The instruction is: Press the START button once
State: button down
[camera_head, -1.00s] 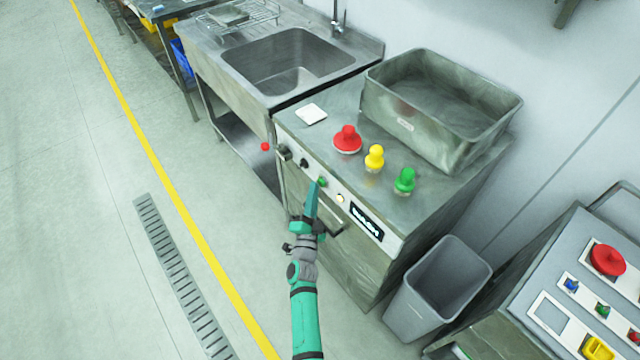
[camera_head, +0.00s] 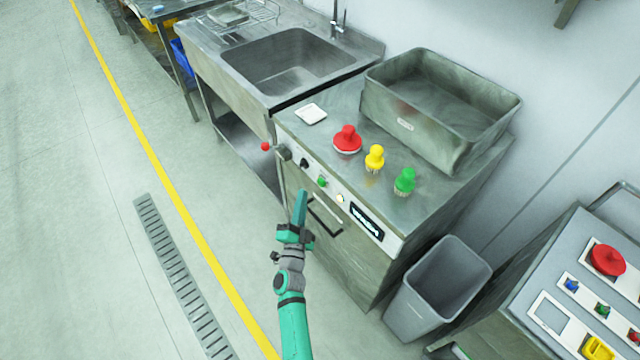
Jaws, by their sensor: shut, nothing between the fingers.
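The steel machine has a front control strip (camera_head: 312,170). On the strip a small green button (camera_head: 322,182) sits between a black knob (camera_head: 304,163) and a small pale lit button or lamp (camera_head: 340,198). A dark display (camera_head: 366,222) is to their right. I cannot read a START label. My gripper (camera_head: 301,192) is in front of the machine, left of the green button in the picture and apart from it. Its teal fingers are shut and empty, pointing up in the picture. The green button is fully in view.
A lever with a red ball (camera_head: 265,146) sticks out at the strip's left end. A door handle (camera_head: 325,215) is below the strip. Red (camera_head: 347,140), yellow (camera_head: 374,158) and green (camera_head: 405,181) knobbed items stand on top. A grey bin (camera_head: 437,288) stands right; floor is free left.

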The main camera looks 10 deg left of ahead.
jog(key=shift+s+a, duration=0.5)
jog(key=shift+s, duration=0.15)
dwell(0.4)
jog(key=s+d+f+n+g, duration=0.1)
jog(key=s+d, duration=0.3)
jog(key=s, duration=0.4)
jog(key=s+d+f+n+h, duration=0.15)
jog(key=s+d, duration=0.25)
jog(key=s, duration=0.4)
jog(key=s+d+n+g, duration=0.1)
jog(key=s+d+n, duration=0.15)
jog(key=s, duration=0.55)
jog(key=s+d+r+n+g, duration=0.1)
jog(key=s+d+r, duration=0.3)
jog(key=s, duration=0.5)
jog(key=s+d+r+n+g, duration=0.2)
jog(key=s+d+r+n, duration=0.2)
jog(key=s, duration=0.5)
jog(key=shift+s+d+r+h, duration=0.4)
jog(key=shift+d+r, duration=0.25)
jog(key=shift+d, duration=0.15)
